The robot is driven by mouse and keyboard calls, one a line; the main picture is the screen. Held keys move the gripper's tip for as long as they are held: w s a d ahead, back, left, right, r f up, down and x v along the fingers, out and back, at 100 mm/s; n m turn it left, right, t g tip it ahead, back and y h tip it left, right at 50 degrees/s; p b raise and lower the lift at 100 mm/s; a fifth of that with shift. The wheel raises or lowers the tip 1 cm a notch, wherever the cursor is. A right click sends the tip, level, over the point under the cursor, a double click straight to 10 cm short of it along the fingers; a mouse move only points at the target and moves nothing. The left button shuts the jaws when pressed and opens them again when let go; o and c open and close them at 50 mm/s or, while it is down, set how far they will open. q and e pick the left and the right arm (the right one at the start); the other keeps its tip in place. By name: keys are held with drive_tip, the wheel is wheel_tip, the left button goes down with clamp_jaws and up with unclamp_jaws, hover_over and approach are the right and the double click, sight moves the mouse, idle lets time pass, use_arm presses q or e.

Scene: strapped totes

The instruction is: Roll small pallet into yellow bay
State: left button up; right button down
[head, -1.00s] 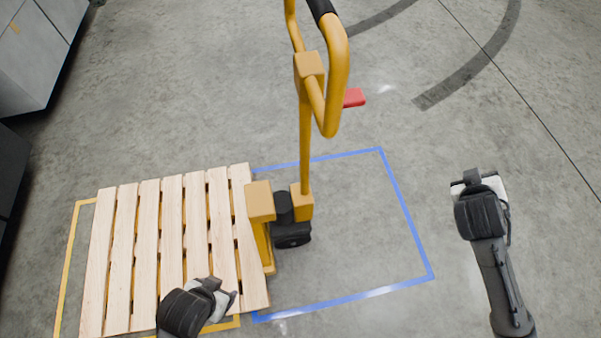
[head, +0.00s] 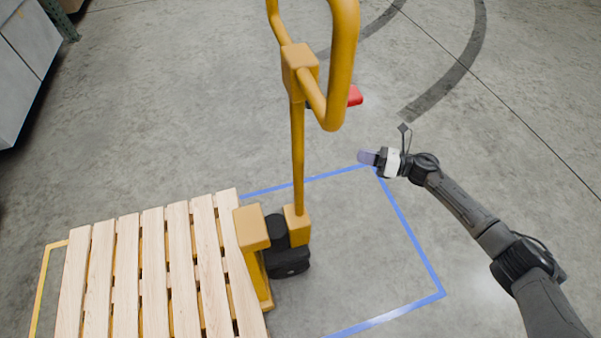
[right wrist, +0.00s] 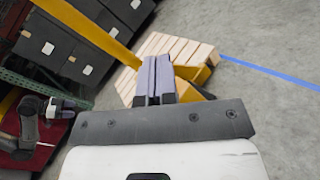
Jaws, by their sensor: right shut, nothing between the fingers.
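The small wooden pallet (head: 150,275) lies at the lower left in the head view, over the yellow-outlined bay, whose tape (head: 42,290) shows along its left side. The yellow pallet jack (head: 252,240) stands at the pallet's right edge, with its handle (head: 343,70) rising upright. The pallet also shows in the right wrist view (right wrist: 178,47). My right gripper (head: 368,158) is shut and empty, to the right of the jack's mast and apart from it. Its closed fingers show in the right wrist view (right wrist: 155,80). My left gripper is not seen in the head view.
A blue-taped outline (head: 410,225) lies on the floor right of the pallet, around the jack's wheel end. Grey boxes (head: 25,55) stand at the upper left. A red piece (head: 355,95) sits by the jack's handle. The floor at right is clear apart from my arm.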

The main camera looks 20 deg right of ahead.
drive_tip(key=s+a+n+g+y, duration=0.3)
drive_tip(key=s+n+g, duration=0.25)
drive_tip(key=n, duration=0.25)
drive_tip(key=w+a+n+b, duration=0.2)
drive_tip(key=w+a+b, duration=0.1)
drive_tip(key=a, duration=1)
drive_tip(key=shift+w+a+r+y+b, duration=0.15)
drive_tip(key=shift+w+r+y+b, duration=0.15)
drive_tip(key=shift+r+b, duration=0.1)
